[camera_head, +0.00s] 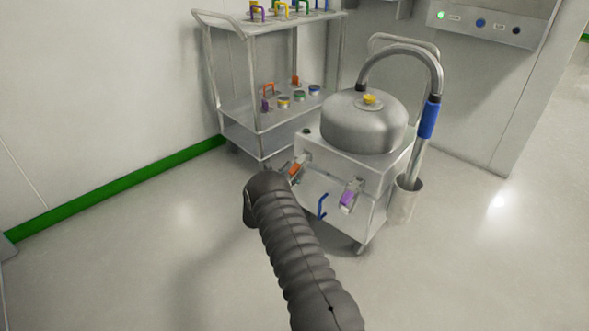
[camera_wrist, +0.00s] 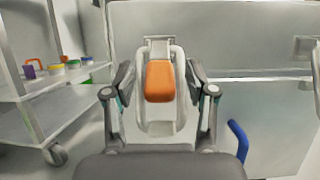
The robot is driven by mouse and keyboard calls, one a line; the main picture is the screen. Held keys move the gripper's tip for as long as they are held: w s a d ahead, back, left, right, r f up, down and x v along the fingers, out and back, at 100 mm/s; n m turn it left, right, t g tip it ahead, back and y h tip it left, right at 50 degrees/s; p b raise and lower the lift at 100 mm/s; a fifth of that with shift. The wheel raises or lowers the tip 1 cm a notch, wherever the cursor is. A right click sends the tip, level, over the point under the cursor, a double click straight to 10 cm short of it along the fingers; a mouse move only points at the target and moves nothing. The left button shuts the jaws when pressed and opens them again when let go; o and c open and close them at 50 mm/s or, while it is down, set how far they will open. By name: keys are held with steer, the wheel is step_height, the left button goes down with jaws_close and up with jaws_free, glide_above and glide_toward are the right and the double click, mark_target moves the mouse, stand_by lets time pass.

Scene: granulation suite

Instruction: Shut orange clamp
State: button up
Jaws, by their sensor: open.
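The orange clamp (camera_head: 295,169) is on the left part of the front face of the metal cart with the domed vessel. In the wrist view its orange handle (camera_wrist: 160,81) is centred, with a pale metal loop around it and a small bracket above. My gripper (camera_wrist: 160,76) is open, with one finger on each side of the handle and visible gaps between. In the head view my dark arm reaches up to the clamp and hides most of the gripper. I cannot tell whether the loop is hooked on the bracket.
A purple clamp (camera_head: 347,196) and a blue handle (camera_head: 322,206) are on the same cart front. The domed vessel (camera_head: 362,122) sits on top, with a blue-gripped hose wand (camera_head: 428,120) at right. A shelf trolley (camera_head: 240,125) stands behind left. The floor at left is clear.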

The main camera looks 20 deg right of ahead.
steer(key=shift+w+d+r, duration=0.2)
steer(key=shift+d, duration=0.2)
jaws_close()
